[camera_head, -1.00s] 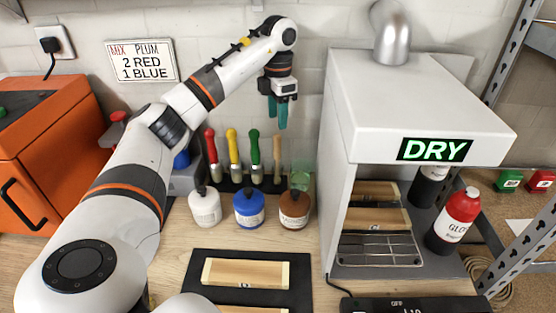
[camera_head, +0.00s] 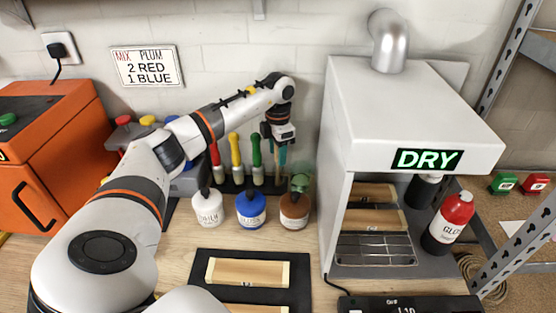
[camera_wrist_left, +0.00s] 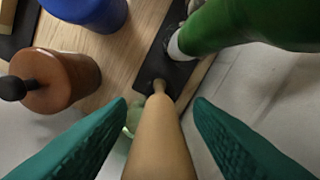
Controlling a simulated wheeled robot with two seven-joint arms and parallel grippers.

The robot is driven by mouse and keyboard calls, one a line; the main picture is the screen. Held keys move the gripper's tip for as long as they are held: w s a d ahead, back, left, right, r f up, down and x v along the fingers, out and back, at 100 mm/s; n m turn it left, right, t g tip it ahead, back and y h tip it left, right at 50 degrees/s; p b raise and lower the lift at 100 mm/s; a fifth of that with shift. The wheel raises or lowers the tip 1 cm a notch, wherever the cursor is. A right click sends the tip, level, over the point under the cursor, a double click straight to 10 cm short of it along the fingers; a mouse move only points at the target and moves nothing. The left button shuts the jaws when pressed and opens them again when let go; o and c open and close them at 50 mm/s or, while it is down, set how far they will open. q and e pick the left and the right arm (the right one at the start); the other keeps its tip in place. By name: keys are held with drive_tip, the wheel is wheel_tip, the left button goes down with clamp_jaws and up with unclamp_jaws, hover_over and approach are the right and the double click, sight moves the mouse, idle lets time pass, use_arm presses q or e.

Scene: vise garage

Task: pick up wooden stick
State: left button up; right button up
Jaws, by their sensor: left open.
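The wooden stick (camera_wrist_left: 160,142) stands upright in a black rack (camera_wrist_left: 158,72), in the end slot beside a green-handled brush (camera_wrist_left: 240,22). In the wrist view my left gripper (camera_wrist_left: 160,112) is open, with one teal finger on each side of the stick and gaps visible between them. In the head view the left gripper (camera_head: 281,154) is low over the right end of the rack and hides most of the stick. My right gripper is not in view.
White (camera_head: 207,208), blue (camera_head: 251,208) and brown (camera_head: 294,210) bottles stand before the rack, with a green glass item (camera_head: 300,182) close by. Red (camera_head: 215,155) and yellow (camera_head: 235,150) handles stand left. A drying cabinet (camera_head: 340,200) stands close on the right.

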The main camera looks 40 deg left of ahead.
use_arm(q)
clamp_jaws()
